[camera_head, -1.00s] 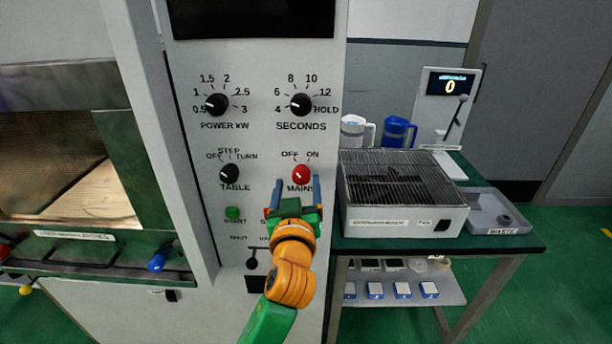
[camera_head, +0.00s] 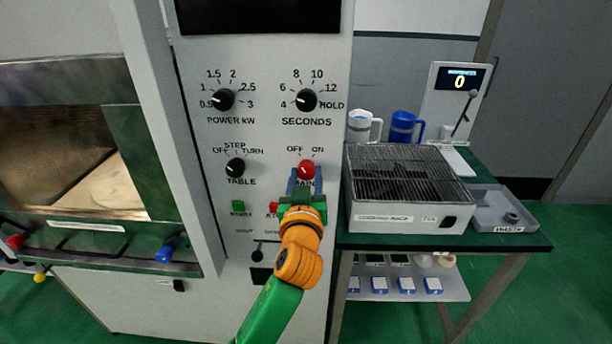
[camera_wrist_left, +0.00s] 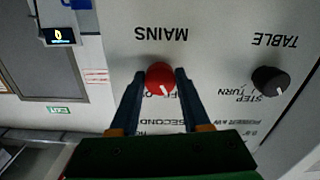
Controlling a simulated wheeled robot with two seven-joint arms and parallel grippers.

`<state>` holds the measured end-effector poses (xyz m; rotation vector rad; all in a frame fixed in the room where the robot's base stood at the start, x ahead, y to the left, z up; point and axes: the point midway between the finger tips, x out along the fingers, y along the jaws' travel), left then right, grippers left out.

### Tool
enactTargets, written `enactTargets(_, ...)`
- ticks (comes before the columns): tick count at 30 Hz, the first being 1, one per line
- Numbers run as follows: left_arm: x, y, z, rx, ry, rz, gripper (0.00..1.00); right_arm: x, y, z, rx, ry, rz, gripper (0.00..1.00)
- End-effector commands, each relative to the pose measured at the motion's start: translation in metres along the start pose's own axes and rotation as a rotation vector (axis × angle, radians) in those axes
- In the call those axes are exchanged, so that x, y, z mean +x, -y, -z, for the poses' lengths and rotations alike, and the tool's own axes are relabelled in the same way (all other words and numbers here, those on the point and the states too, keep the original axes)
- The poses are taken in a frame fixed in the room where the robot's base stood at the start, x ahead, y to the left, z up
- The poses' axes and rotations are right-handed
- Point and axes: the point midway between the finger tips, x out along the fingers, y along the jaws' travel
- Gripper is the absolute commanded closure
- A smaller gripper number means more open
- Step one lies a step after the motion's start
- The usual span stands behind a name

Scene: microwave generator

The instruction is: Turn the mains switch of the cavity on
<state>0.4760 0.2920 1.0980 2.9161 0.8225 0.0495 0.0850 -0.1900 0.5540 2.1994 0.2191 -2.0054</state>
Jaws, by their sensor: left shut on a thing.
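The red mains knob (camera_head: 306,169) is on the white control panel (camera_head: 270,135), below the OFF and ON labels. It also shows upside down in the left wrist view (camera_wrist_left: 160,77), its white mark slanting to the lower right there, toward the OFF side. My left gripper (camera_head: 305,182) reaches up to the knob from below. In the left wrist view its two blue fingers (camera_wrist_left: 158,90) stand on either side of the knob and are shut on it. The fingers and gripper body partly hide the MAINS label in the head view. My right gripper is not in view.
The table knob (camera_head: 235,168) is left of the mains knob, with the power (camera_head: 223,100) and seconds (camera_head: 306,100) knobs above. A bench with a cooling rack (camera_head: 408,185) stands right.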

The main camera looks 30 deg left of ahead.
Motion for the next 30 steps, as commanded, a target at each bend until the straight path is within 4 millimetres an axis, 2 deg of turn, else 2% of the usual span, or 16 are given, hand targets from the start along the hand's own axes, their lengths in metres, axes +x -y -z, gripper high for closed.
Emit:
enactTargets(8,0.000,0.001,0.002,0.180,0.004,0.001,1.00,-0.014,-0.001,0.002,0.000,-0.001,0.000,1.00)
enactTargets(30,0.000,0.002,0.002,0.830,0.004,0.000,1.00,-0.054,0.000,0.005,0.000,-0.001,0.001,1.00)
